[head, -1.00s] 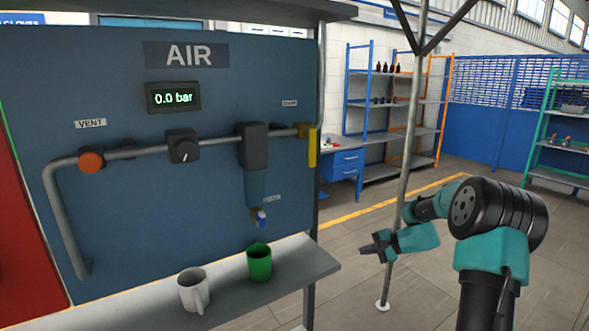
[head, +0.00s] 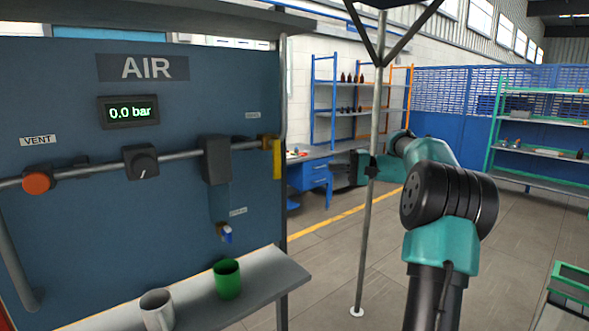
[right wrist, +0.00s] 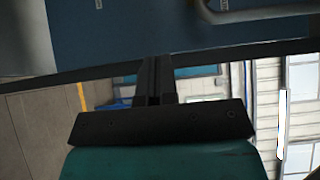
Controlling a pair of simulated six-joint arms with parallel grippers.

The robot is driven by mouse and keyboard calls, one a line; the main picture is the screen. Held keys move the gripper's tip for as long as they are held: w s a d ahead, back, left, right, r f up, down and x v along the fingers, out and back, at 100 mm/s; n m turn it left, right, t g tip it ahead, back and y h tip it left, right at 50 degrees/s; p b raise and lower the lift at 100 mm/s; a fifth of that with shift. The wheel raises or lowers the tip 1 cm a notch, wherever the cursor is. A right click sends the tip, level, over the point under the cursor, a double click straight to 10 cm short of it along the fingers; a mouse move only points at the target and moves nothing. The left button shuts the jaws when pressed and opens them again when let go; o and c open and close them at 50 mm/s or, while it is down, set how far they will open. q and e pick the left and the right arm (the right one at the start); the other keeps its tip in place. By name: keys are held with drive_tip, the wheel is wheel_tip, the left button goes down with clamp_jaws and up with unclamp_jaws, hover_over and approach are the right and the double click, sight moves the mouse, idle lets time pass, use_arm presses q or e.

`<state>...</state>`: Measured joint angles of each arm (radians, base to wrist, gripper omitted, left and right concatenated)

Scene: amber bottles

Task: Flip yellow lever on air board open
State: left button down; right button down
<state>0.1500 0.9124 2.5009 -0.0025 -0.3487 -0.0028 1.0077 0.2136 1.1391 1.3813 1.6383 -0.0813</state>
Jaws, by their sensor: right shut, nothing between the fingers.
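The yellow lever (head: 277,157) hangs straight down at the right end of the pipe on the blue air board (head: 90,225). My right gripper (head: 368,166) is to the right of the lever, at about its height and apart from it, overlapping a grey pole in the picture. In the right wrist view its fingers (right wrist: 155,80) are together and empty, pointing toward the board's edge. I cannot make out the lever in that view. My left gripper is not in view.
The board has a 0.0 bar display (head: 130,112), a black knob (head: 140,161) and an orange vent button (head: 37,181). A thin pole (head: 366,240) stands right of the board.

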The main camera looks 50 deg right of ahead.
sight(275, 159)
drive_tip(key=s+a+x, duration=0.1)
drive_tip(key=a+x, duration=0.1)
drive_tip(key=x, duration=1)
drive_tip(key=shift+a, duration=0.45)
drive_tip(key=shift+a+f, duration=0.1)
